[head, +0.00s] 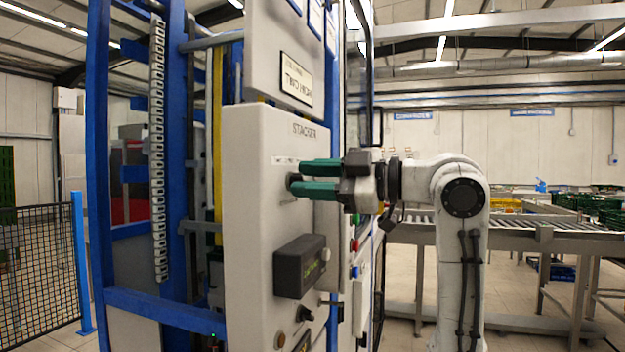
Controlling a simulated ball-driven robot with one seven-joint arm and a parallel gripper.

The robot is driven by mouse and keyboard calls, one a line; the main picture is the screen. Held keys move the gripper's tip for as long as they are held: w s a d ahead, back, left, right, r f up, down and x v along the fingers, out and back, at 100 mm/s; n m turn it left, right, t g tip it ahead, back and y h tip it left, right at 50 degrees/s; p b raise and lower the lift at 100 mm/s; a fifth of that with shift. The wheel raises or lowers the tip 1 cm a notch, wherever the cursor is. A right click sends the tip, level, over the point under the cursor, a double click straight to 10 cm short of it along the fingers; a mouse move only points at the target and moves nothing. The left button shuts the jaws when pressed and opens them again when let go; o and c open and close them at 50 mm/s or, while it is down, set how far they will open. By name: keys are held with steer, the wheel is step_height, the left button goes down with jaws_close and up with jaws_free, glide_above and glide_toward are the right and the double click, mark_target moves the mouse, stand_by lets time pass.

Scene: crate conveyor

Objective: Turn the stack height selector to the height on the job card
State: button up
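The selector is a small dark knob (293,181) on the grey panel marked STACKER (262,215), below a row of small white labels (284,160) too small to read. My gripper (304,178) reaches in from the right, its two green fingers one above the other and apart. Their tips are at the knob and partly cover it. I cannot tell whether they touch it, and its pointer direction is hidden. A framed card (297,80) above the panel reads TWO HIGH; its smaller heading is unclear.
Lower down is a black knob (305,313). Blue frame posts (98,150) stand left of the panel. A roller conveyor (575,238) runs behind at right.

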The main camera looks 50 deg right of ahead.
steer(key=shift+s, duration=0.1)
steer(key=b+v, duration=0.1)
steer(key=v, duration=0.9)
steer(key=shift+s, duration=0.3)
steer(key=shift+d, duration=0.2)
